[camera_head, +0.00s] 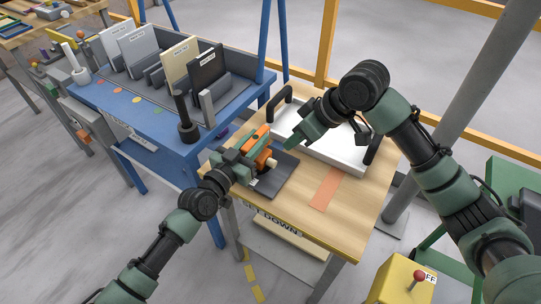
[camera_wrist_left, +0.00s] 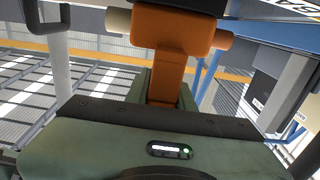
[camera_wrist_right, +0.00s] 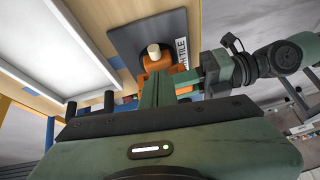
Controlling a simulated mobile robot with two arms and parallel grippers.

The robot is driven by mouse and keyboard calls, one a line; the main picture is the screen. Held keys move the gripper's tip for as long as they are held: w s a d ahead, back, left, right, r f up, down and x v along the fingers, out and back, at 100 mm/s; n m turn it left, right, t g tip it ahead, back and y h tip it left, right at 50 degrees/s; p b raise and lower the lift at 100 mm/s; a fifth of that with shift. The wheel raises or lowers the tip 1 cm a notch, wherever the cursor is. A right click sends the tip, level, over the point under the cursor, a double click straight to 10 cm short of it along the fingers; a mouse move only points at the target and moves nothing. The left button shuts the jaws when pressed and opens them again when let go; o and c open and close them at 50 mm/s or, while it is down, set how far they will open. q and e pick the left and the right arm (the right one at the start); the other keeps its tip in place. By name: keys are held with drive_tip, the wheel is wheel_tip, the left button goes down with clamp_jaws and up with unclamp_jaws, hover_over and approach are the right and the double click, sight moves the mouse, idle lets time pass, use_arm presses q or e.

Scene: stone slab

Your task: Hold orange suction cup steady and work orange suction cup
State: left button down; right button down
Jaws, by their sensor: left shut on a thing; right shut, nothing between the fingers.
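The orange suction cup (camera_head: 264,160) sits over a dark grey tile (camera_head: 276,180) on the wooden table. It has an orange body and a cream end knob. My left gripper (camera_head: 246,162) is shut on its orange handle, which also shows between the fingers in the left wrist view (camera_wrist_left: 172,70). My right gripper (camera_head: 291,142) is shut and empty, just beyond the suction cup. In the right wrist view its fingertips (camera_wrist_right: 158,80) overlap the orange body (camera_wrist_right: 153,64); I cannot tell whether they touch. The cup's underside is hidden.
A white tray (camera_head: 325,150) with black handles lies on the table (camera_head: 350,215) behind my right gripper. An orange strip (camera_head: 327,190) lies at the right. A blue bench (camera_head: 150,118) with upright tiles stands left. A yellow box (camera_head: 400,285) with a red-knobbed lever stands front right.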

drive_tip(key=s+d+f+m+t+y, duration=0.3)
drive_tip(key=d+m, duration=0.6)
drive_tip(key=m, duration=0.7)
drive_tip(key=s+f+y, duration=0.1)
drive_tip(key=s+f, duration=0.1)
drive_tip(key=s, duration=0.1)
drive_tip(key=shift+f+m+t+y, duration=0.2)
drive_tip(key=shift+m+t+y, duration=0.1)
drive_tip(key=shift+m+t, duration=0.1)
approach(275, 164)
drive_tip(key=x, duration=0.5)
drive_tip(key=shift+f, duration=0.4)
drive_tip(key=shift+w+a, duration=0.4)
